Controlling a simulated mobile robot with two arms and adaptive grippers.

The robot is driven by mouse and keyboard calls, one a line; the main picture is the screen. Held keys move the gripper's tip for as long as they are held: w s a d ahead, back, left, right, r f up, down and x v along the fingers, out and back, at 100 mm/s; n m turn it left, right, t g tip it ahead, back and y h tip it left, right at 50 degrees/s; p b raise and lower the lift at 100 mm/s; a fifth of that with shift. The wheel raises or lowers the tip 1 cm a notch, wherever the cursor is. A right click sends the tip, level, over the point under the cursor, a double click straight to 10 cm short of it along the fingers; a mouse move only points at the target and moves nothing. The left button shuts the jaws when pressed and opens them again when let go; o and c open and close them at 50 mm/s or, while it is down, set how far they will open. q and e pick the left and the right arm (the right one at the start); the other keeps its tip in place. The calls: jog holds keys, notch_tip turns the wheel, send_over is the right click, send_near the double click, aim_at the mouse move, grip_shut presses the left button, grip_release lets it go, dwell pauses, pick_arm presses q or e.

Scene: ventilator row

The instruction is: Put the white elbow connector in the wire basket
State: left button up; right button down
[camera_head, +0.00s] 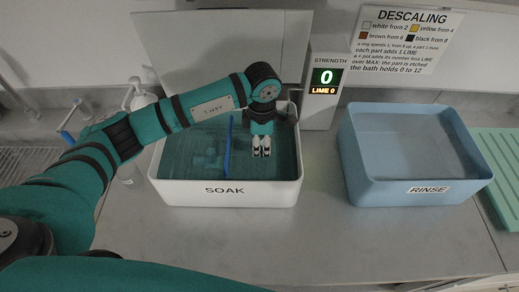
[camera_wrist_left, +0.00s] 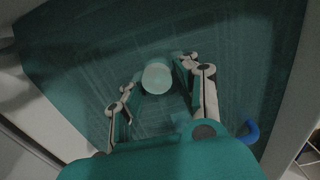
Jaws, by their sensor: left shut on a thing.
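My left gripper (camera_head: 261,152) points straight down into the white SOAK tub (camera_head: 226,192), right of a blue bar. In the left wrist view its fingers stand on either side of a pale, round-ended thing, which looks like the white elbow connector (camera_wrist_left: 157,78) seen end-on; its bend does not show. The head view does not show it clearly at the fingertips. Faint grid lines in the wrist view look like the wire basket (camera_wrist_left: 85,75) under the teal liquid. The upright blue bar (camera_head: 228,145) looks like its handle. My right gripper is not in view.
A faint pale shape (camera_head: 208,160) lies under the liquid left of the blue bar. A display post (camera_head: 325,90) reading 0 stands behind the tub. The blue RINSE tub (camera_head: 420,150) and a green ribbed mat (camera_head: 500,160) are at right. The front counter is clear.

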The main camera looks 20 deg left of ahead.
aim_at(262, 142)
pick_arm(q)
notch_tip(262, 142, down, 3)
jog(key=shift+f+p, duration=0.15)
jog(key=shift+p, duration=0.4)
jog(key=shift+f, duration=0.3)
jog(key=o, duration=1)
jog(key=shift+r, duration=0.1)
jog(key=shift+r, duration=0.25)
notch_tip(262, 142, up, 10)
jog(key=b, duration=0.4)
jog(key=shift+r, duration=0.9)
